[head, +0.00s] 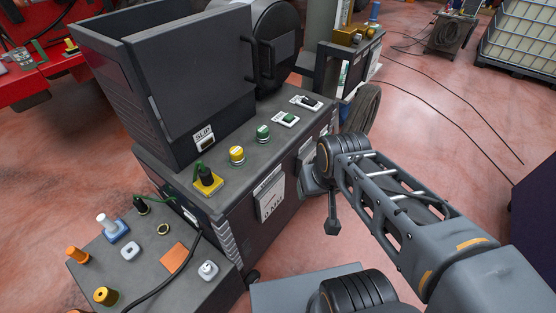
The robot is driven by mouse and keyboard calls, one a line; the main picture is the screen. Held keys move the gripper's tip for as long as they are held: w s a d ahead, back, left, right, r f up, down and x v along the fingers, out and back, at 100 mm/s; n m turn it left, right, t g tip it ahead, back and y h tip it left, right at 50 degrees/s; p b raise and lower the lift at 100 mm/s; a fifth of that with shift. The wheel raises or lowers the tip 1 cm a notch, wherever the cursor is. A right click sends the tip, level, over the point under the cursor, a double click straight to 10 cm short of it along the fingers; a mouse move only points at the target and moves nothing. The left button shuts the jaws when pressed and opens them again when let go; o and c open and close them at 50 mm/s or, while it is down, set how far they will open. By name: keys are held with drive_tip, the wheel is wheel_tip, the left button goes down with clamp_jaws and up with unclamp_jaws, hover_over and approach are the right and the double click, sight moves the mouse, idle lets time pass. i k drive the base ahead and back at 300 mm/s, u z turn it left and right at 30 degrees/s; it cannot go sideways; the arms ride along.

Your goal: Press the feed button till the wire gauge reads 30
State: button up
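A dark machine cabinet (228,226) stands left of centre with a row of controls on its top. The row has a yellow push button (237,154), a green push button (263,132), a green rocker switch (286,119) and a black switch (308,102). No label on them is legible, so I cannot tell which is the feed button. A white panel (271,196) on the cabinet's front seems to read "0 MM" and may be the wire gauge. My gripper (332,227) points down, right of the cabinet's front and apart from the buttons. Its fingers look narrow and dark; their opening is unclear.
A tall dark box (190,75) with a "SLIP" label rises behind the controls. A lower bench (120,265) with plugs and a cable adjoins at left. Open floor (430,130) lies right.

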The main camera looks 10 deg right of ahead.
sight(288, 117)
drive_tip(key=u, duration=2.25)
drive_tip(key=k, duration=0.75)
drive_tip(key=z, duration=1.3)
